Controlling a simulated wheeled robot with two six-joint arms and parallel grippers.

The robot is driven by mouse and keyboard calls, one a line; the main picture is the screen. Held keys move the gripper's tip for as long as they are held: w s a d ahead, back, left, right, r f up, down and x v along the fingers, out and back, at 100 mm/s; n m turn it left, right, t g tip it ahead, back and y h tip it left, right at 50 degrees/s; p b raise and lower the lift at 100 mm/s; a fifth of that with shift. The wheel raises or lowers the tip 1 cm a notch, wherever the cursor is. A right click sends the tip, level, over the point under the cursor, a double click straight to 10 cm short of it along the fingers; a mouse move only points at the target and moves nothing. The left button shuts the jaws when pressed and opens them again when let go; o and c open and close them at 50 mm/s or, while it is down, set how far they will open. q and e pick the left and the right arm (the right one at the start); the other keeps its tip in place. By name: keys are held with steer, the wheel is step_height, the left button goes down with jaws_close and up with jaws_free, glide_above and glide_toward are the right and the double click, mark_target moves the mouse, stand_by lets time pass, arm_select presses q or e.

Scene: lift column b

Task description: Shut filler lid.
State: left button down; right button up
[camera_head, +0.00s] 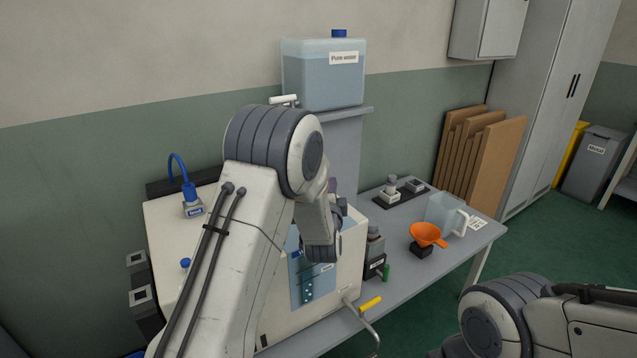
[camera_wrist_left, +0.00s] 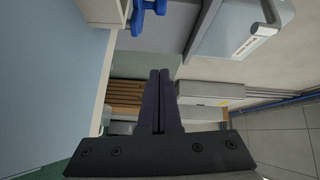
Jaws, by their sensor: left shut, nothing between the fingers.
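The white machine (camera_head: 165,225) stands on the left end of the bench, with a blue panel (camera_head: 300,290) on its front. My left arm crosses in front of it and hides much of its top. I cannot make out the filler lid for certain in the head view. My left gripper (camera_wrist_left: 159,100) shows in the left wrist view, its dark fingers shut together with nothing between them. A blue part (camera_wrist_left: 147,14) lies beyond the fingers at the top of that view; I cannot tell what it belongs to. My right gripper is out of view.
A water tank (camera_head: 322,85) stands on a shelf behind the machine.

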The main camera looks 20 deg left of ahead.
arm_select(q)
steer(key=shift+w+a+f+y, duration=0.1)
steer(key=shift+a+y, duration=0.2)
steer(key=shift+a, duration=0.25)
steer(key=shift+w+a, duration=0.2)
steer(key=shift+w, duration=0.05)
steer(key=x, duration=0.8)
steer(key=shift+w+r+p, duration=0.3)
steer(key=shift+w+p, duration=0.1)
steer(key=a, duration=0.1)
steer(key=s+a, duration=0.1)
steer(key=a, duration=0.1)
steer(key=shift+s+f, duration=0.1)
steer(key=shift+f, duration=0.1)
steer(key=shift+s+a+f, duration=0.1)
steer(key=shift+s+a, duration=0.2)
